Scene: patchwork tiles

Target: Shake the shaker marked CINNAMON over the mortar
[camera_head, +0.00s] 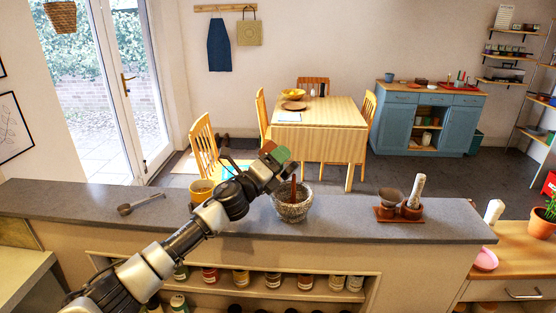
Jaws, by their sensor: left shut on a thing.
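My left gripper (272,164) is shut on a small shaker (280,154) with green and reddish-brown parts. It holds the shaker tilted in the air, above the counter and a little left of the mortar's middle in the picture. No marking on the shaker can be read, and the gripper hides part of it. The mortar (293,210) is a grey speckled stone bowl standing on the counter. A brown pestle (293,188) stands in it. The mortar's inside is mostly hidden. My right gripper is not in view.
The grey counter (345,229) also bears a yellowish pot (202,189), a metal scoop (140,205) and a wooden tray (398,217) with a brown bowl and a pale-topped item. Jars stand on a shelf below. The counter between mortar and tray is clear.

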